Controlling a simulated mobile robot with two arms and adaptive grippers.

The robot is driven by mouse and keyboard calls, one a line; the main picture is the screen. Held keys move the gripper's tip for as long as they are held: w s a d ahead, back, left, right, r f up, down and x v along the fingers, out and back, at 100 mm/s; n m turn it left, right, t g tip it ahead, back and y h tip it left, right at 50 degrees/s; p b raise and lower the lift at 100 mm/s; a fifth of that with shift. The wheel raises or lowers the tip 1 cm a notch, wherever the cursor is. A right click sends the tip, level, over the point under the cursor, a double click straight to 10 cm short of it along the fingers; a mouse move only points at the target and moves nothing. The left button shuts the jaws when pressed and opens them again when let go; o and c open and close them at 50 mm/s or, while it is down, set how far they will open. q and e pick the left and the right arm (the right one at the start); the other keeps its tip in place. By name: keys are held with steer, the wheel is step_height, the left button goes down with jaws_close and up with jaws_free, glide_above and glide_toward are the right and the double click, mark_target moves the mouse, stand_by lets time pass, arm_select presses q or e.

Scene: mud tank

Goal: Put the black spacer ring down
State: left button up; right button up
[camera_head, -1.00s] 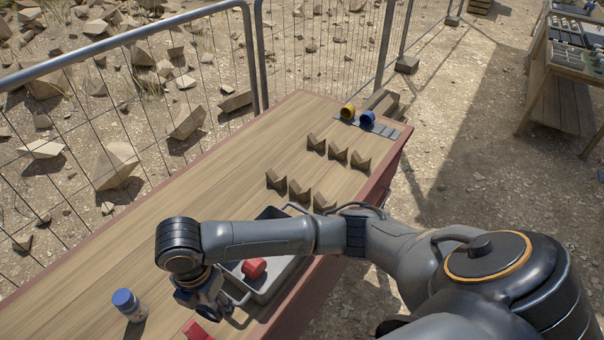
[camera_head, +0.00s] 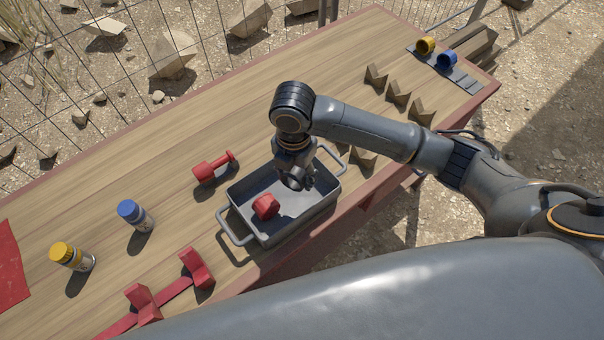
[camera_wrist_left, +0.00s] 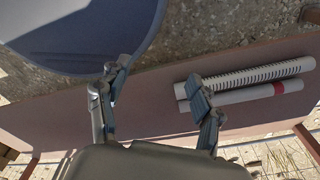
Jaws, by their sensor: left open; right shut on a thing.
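My right gripper (camera_head: 297,178) points down over the far right part of the grey tray (camera_head: 262,237). It is shut on a small dark round thing, apparently the black spacer ring; the fingers and arm hide much of it, and its height above the tray floor is hard to tell. A red part (camera_head: 265,206) lies in the tray, left of the gripper. My left gripper (camera_wrist_left: 155,100) shows only in the left wrist view, with its fingers wide apart and nothing between them.
White tubes (camera_wrist_left: 250,82) lie near my left gripper.

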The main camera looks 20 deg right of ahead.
mark_target(301, 172)
steer(key=w+f, duration=0.1)
steer(key=d+f, duration=0.1)
steer(key=f, duration=0.1)
steer(key=w+d+f, duration=0.1)
steer(key=shift+w+d+f, duration=0.1)
steer(key=shift+w+f, duration=0.05)
steer(key=shift+w, duration=0.15)
steer(key=shift+w+d+f+p, duration=0.2)
steer(key=shift+w+f+p, duration=0.1)
steer(key=shift+f, duration=0.2)
step_height(301, 172, down, 3)
steer(key=shift+w+d+f, duration=0.1)
arm_select(q)
steer(key=shift+w+d+r, duration=0.6)
steer(key=shift+a, duration=0.1)
arm_select(e)
steer(key=shift+f, duration=0.15)
arm_select(q)
steer(key=shift+s+f, duration=0.1)
steer(key=shift+f, duration=0.05)
arm_select(e)
steer(key=shift+f, duration=0.5)
steer(key=o, duration=0.9)
arm_select(q)
steer(key=shift+a, duration=0.1)
arm_select(e)
steer(key=shift+r, duration=0.1)
